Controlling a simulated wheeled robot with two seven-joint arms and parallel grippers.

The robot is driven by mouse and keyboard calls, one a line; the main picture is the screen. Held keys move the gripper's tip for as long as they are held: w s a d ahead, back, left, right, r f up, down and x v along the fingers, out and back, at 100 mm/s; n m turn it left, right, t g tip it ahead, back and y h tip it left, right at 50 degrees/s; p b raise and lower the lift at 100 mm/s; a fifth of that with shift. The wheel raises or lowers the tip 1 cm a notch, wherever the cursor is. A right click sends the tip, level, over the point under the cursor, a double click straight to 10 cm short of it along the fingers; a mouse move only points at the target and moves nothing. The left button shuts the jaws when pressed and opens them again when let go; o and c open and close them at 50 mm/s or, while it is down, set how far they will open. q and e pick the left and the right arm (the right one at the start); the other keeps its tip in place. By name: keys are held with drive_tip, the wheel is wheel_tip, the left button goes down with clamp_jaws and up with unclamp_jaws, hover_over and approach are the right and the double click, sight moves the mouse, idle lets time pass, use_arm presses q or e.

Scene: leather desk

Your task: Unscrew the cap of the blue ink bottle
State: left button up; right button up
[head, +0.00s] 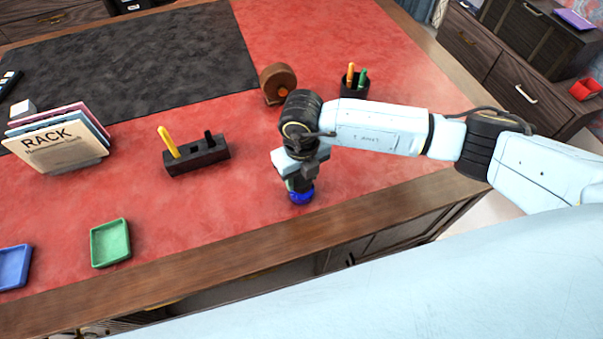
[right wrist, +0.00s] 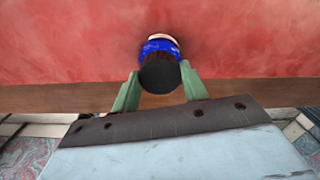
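The blue ink bottle (head: 301,196) stands upright on the red leather desk top near its front edge. In the right wrist view the bottle (right wrist: 160,46) shows as a blue ring beyond its dark round cap (right wrist: 160,76). My right gripper (head: 300,182) is above the bottle, pointing down. In the right wrist view its two green fingers (right wrist: 160,80) lie on opposite sides of the cap and appear to touch it. The gripper hides most of the cap in the head view. My left gripper is not in view.
A dark pen block (head: 196,157) stands to the left, with a green tray (head: 110,243) and a blue tray (head: 13,267) nearer the front edge. A brown tape dispenser (head: 278,83) and a dark pen cup (head: 354,88) stand behind my right arm. A rack (head: 58,145) is far left.

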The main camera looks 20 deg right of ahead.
drive_tip(key=c, duration=0.3)
drive_tip(key=shift+f, duration=0.1)
idle(0.3)
drive_tip(key=n+b, duration=0.1)
drive_tip(key=n, duration=0.1)
drive_tip(key=shift+f+n+b, duration=0.1)
drive_tip(key=shift+n+b, duration=0.2)
drive_tip(key=shift+s+n, duration=0.1)
drive_tip(key=shift+n, duration=0.6)
drive_tip(key=shift+b, duration=0.3)
